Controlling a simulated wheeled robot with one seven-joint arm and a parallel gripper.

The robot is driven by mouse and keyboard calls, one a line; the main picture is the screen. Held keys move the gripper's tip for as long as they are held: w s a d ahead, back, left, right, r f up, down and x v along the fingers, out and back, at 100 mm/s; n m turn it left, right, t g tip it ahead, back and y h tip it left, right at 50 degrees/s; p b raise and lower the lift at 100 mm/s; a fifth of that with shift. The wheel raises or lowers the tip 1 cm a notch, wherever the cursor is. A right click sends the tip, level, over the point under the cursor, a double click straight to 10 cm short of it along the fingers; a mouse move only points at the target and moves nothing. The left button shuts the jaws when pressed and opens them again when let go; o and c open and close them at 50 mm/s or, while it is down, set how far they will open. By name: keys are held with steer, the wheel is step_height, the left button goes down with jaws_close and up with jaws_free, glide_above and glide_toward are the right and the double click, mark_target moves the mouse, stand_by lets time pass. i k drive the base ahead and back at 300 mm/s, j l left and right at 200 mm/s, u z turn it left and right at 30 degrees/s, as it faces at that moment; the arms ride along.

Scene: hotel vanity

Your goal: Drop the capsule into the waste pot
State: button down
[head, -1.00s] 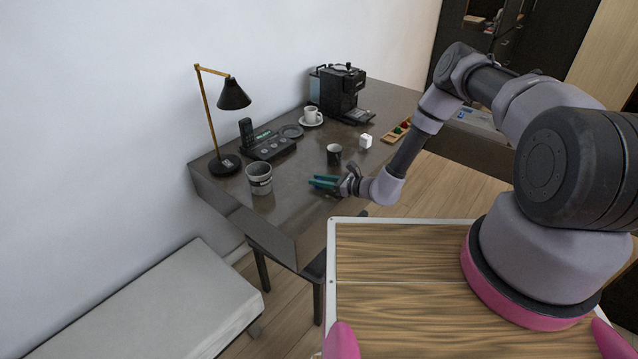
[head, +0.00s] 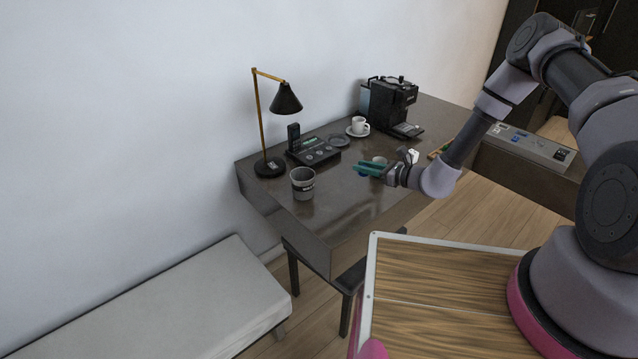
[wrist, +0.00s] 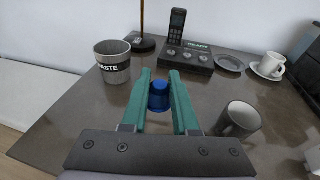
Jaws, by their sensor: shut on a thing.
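The capsule (wrist: 158,96) is small and blue, and shows between the green fingertips in the wrist view. My gripper (wrist: 158,92) is shut on it and holds it over the desk; in the head view my gripper (head: 366,169) hides most of the capsule. The waste pot (wrist: 113,66) is a grey tapered cup with a dark band reading "WASTE". It stands upright ahead and to the left of my gripper in the wrist view. In the head view the waste pot (head: 303,184) is left of the gripper, apart from it.
A dark mug (wrist: 238,119) stands right of my fingers. A desk lamp (head: 270,166), a phone base (head: 314,151), a cup on a saucer (head: 359,127) and a coffee machine (head: 391,103) line the wall side. The desk (head: 335,213) is clear between pot and gripper.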

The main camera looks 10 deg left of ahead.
mark_target(302, 193)
steer(key=j, duration=0.5)
steer(key=k+j+z, duration=0.1)
steer(key=j, duration=0.4)
steer(key=k+j, duration=0.1)
steer(key=j, duration=0.4)
